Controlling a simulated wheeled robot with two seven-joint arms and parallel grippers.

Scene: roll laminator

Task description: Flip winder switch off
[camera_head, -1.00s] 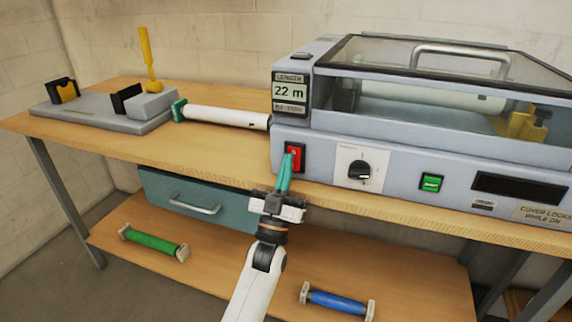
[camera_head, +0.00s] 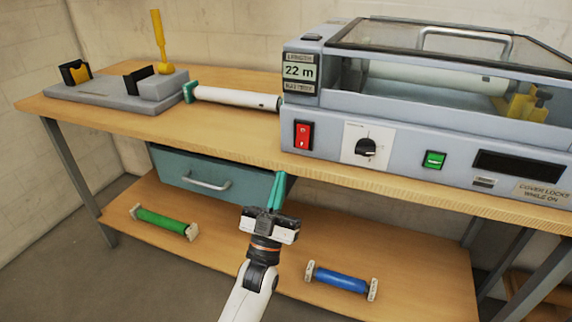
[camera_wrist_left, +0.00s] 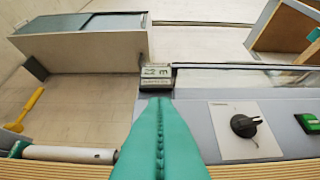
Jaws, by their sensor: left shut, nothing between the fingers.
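The laminator (camera_head: 330,119) stands on the bench with its clear cover down. A red rocker switch (camera_head: 303,135) sits at the left of its front panel; its label is too small to read. A black rotary knob (camera_head: 366,147) and a green switch (camera_head: 433,160) are to its right. The length display (camera_head: 299,72) reads 22 m. My left gripper (camera_head: 279,176) is shut and empty, in front of the bench edge, below and apart from the red switch. In the left wrist view its teal fingers (camera_wrist_left: 160,120) are together and hide the red switch. My right gripper is out of view.
A white roll (camera_head: 236,97) lies left of the machine, near a grey stand (camera_head: 110,97) with a yellow lever (camera_head: 156,42). A teal drawer (camera_head: 205,180) hangs under the bench. Green (camera_head: 160,221) and blue (camera_head: 341,280) rollers lie on the lower shelf.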

